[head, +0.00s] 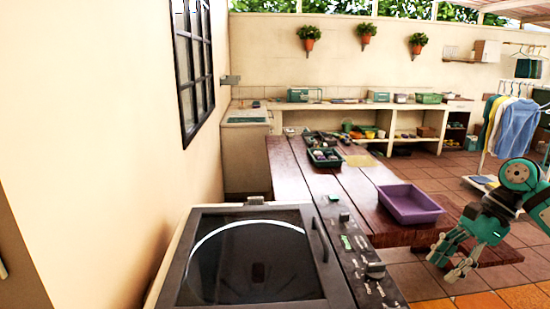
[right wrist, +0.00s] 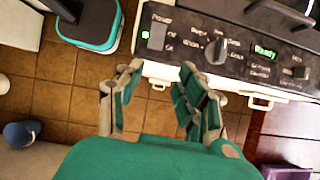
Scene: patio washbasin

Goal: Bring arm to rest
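My right arm comes in at the right edge of the head view. Its green and beige gripper (head: 447,264) hangs over the tiled floor, to the right of the washing machine and close to the near side of the wooden table. In the right wrist view the two fingers of this gripper (right wrist: 160,85) stand apart with nothing between them. Beyond the fingertips is the washing machine's dark control panel (right wrist: 235,48), with a knob and a green display. My left arm and gripper are not in view.
The dark-lidded washing machine (head: 184,265) stands at the near centre. A wooden table (head: 290,172) behind it bears a purple tray (head: 410,204) and a green crate (head: 325,157). A clothes rack (head: 483,150) stands at right. Tiled floor (head: 525,270) lies open around the gripper.

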